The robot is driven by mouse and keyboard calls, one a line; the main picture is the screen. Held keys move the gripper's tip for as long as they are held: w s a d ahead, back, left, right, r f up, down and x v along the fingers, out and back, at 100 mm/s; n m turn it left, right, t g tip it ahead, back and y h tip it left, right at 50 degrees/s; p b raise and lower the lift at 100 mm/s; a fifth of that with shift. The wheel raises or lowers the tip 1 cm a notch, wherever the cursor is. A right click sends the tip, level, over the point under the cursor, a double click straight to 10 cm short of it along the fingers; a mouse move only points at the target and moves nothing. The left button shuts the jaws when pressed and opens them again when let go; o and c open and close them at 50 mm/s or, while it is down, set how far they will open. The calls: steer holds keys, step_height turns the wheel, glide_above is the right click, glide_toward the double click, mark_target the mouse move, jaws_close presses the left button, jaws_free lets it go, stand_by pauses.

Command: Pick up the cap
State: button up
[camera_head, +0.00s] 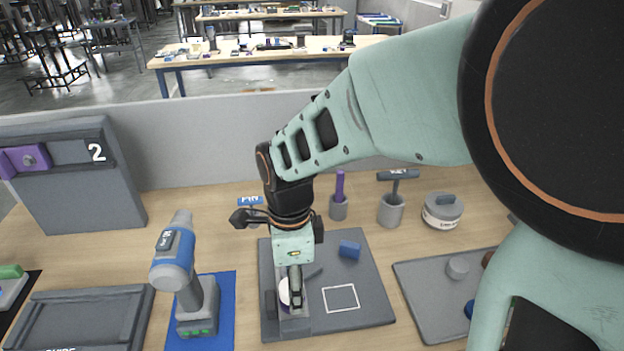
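My gripper (284,300) points down over the grey board (372,298) on the table. The fingers are close to this piece, one on each side in the picture. I cannot tell whether they touch it or are shut on it.
A blue block (349,250) and a white square outline lie on the board. A power drill (183,275) stands to the left. Cups with tools (391,210) and a round grey-white container (442,211) stand behind. A grey tray (425,298) with small parts is right.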

steer(key=shift+f, duration=0.15)
steer(key=c, duration=1.2)
steer(key=shift+o, duration=0.2)
steer(key=shift+w+r, duration=0.1)
steer(key=shift+r, duration=0.1)
